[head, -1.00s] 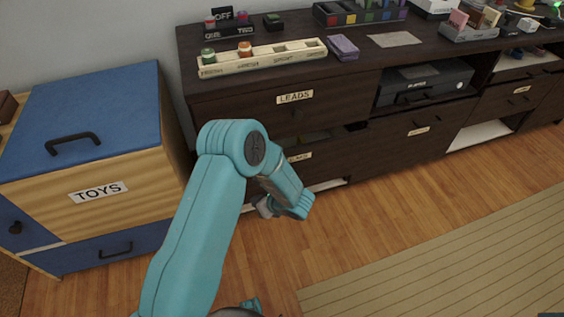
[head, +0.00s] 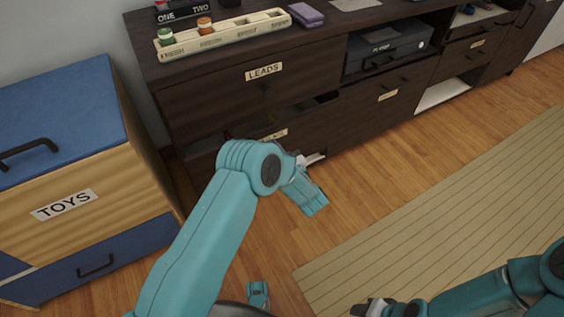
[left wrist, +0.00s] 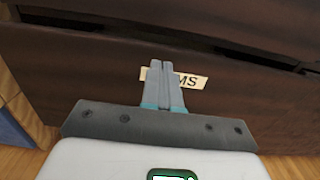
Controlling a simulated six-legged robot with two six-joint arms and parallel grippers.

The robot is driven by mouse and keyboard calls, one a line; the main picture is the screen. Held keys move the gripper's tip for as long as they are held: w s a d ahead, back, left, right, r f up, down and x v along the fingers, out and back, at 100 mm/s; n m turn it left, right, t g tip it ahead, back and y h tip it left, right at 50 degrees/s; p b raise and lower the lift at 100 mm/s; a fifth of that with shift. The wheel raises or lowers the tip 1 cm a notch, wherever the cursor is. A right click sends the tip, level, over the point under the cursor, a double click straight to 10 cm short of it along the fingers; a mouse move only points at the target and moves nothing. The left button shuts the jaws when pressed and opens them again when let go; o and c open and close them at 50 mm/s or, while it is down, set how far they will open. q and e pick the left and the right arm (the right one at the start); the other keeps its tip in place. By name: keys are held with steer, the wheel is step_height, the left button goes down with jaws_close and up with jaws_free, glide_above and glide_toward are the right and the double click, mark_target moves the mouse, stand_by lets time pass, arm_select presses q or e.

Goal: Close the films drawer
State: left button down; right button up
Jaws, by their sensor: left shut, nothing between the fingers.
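The films drawer (left wrist: 250,105) is a dark wood front under the LEADS drawer (head: 230,92). It stands partly open, with a dark gap along its top edge. Its white label (head: 274,135) shows just above my left arm in the head view, and "MS" is readable in the left wrist view. My left gripper (left wrist: 164,66) is shut and empty, its fingers pointing at the drawer front and covering part of the label. I cannot tell whether the fingertips touch it.
A blue-topped TOYS cabinet (head: 90,180) stands at the left, beside the dark dresser. A long pale tray (head: 222,36) and a purple item (head: 306,14) lie on the dresser top. The wood floor (head: 350,195) and striped rug (head: 450,210) in front are clear.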

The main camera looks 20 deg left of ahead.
mark_target(263, 132)
arm_select(q)
steer(key=b+x, duration=0.1)
steer(key=x, duration=0.3)
arm_select(e)
steer(key=shift+w+d+f, duration=0.2)
steer(key=shift+d+f, duration=0.05)
steer(key=shift+f, duration=0.35)
arm_select(q)
steer(key=shift+w+a, duration=0.1)
steer(key=shift+a, duration=0.05)
arm_select(e)
steer(key=shift+w+a+f, duration=0.1)
